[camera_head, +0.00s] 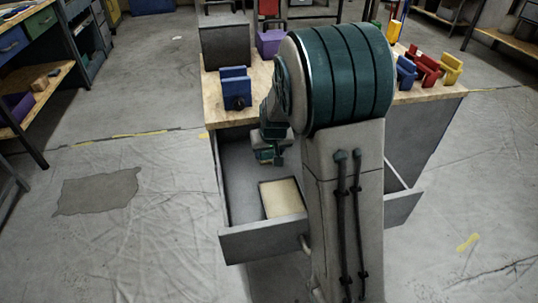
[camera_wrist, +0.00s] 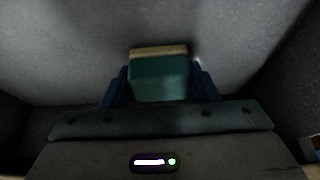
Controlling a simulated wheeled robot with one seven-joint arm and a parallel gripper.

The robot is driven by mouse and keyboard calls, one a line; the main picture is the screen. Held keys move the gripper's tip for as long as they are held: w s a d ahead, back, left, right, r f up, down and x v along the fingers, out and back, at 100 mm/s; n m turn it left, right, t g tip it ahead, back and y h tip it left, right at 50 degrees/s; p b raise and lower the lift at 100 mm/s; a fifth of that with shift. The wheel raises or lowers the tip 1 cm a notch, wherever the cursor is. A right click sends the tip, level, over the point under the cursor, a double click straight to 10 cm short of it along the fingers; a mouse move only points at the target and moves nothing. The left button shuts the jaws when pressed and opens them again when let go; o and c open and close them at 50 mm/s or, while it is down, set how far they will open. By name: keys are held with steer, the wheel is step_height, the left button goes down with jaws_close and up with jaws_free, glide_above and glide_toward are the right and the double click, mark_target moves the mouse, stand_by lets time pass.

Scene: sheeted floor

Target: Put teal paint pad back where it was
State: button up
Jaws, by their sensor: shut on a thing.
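The teal paint pad (camera_wrist: 160,78) shows in the wrist view as a teal block with a tan edge along its far side. My gripper (camera_wrist: 160,88) is shut on it, with a dark blue finger on each side. In the head view my gripper (camera_head: 270,152) is inside the open grey drawer (camera_head: 262,245), over its back part. The pad is small there and partly hidden by my arm. I cannot tell whether it touches the drawer floor.
A tan-topped box or block (camera_head: 283,198) lies in the drawer's front part. On the workbench top (camera_head: 222,112) stand a blue object (camera_head: 235,88), a purple container (camera_head: 270,42), and red (camera_head: 424,68) and yellow (camera_head: 449,69) pieces. My arm hides the drawer's right part.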

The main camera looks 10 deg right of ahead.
steer(key=shift+f, duration=0.15)
steer(key=shift+f, duration=0.15)
steer(key=o, duration=1)
steer(key=shift+c, duration=0.2)
steer(key=shift+r, duration=0.6)
steer(key=p+v, duration=0.4)
steer(key=v, duration=0.7)
steer(key=shift+s, duration=0.2)
steer(key=shift+r, duration=0.1)
